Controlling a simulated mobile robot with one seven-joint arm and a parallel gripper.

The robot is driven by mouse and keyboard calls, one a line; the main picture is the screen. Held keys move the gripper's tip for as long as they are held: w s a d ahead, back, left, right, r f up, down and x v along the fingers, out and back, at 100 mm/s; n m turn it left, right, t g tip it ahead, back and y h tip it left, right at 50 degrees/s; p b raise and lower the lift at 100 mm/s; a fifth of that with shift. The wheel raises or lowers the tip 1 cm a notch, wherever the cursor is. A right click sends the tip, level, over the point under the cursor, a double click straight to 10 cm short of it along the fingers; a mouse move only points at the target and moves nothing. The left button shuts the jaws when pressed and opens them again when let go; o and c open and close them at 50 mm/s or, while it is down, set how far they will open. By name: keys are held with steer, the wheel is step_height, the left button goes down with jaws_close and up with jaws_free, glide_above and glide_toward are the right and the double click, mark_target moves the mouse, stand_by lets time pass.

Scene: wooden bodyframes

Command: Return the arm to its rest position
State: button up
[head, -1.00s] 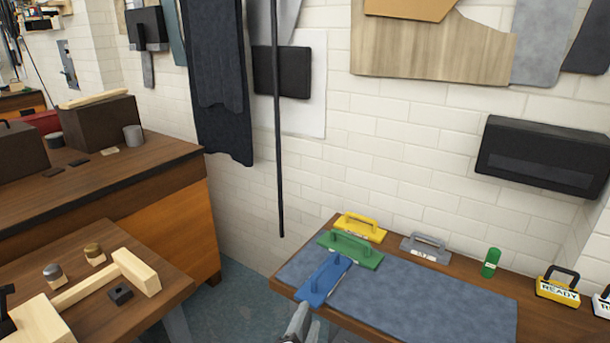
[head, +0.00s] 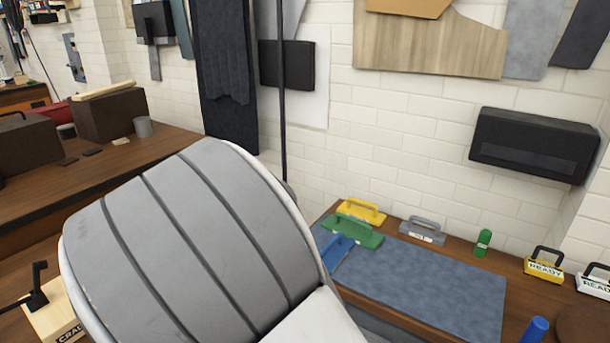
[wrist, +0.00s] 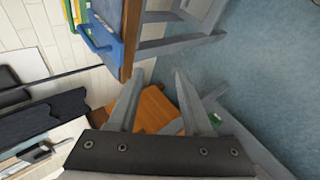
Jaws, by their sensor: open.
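My gripper (wrist: 158,78) shows in the wrist view, with its two grey fingers spread apart and nothing between them. Beyond the fingers I see the blue-grey floor, an orange-brown panel (wrist: 156,108) and grey table legs. In the head view my own large grey arm link fills the lower middle and left, and the gripper itself is not visible there. The blue handled block (head: 337,252) lies on the blue-grey mat (head: 430,285), partly hidden by my arm. It also shows at the table edge in the wrist view (wrist: 97,40), apart from the fingers.
Green (head: 352,232), yellow (head: 362,211) and grey (head: 422,231) handled blocks stand on the right table, with a green cylinder (head: 482,243) and a yellow READY block (head: 543,264). A blue cylinder (head: 534,331) stands front right. My arm hides much of the left table.

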steer(key=s+r+m+g+y+p, duration=0.2)
steer(key=r+m+y, duration=0.15)
steer(key=r, duration=0.45)
steer(key=s+r+m+g+y+p, duration=0.15)
steer(key=r+m, duration=0.25)
steer(key=r, duration=0.4)
steer(key=s+d+r+m+h+p, duration=0.2)
steer(key=s+d+r+m, duration=0.5)
steer(key=s+d+r, duration=0.4)
step_height(320, 180, up, 3)
steer(key=d+h, duration=0.1)
steer(key=d, duration=0.2)
steer(key=shift+s, duration=0.15)
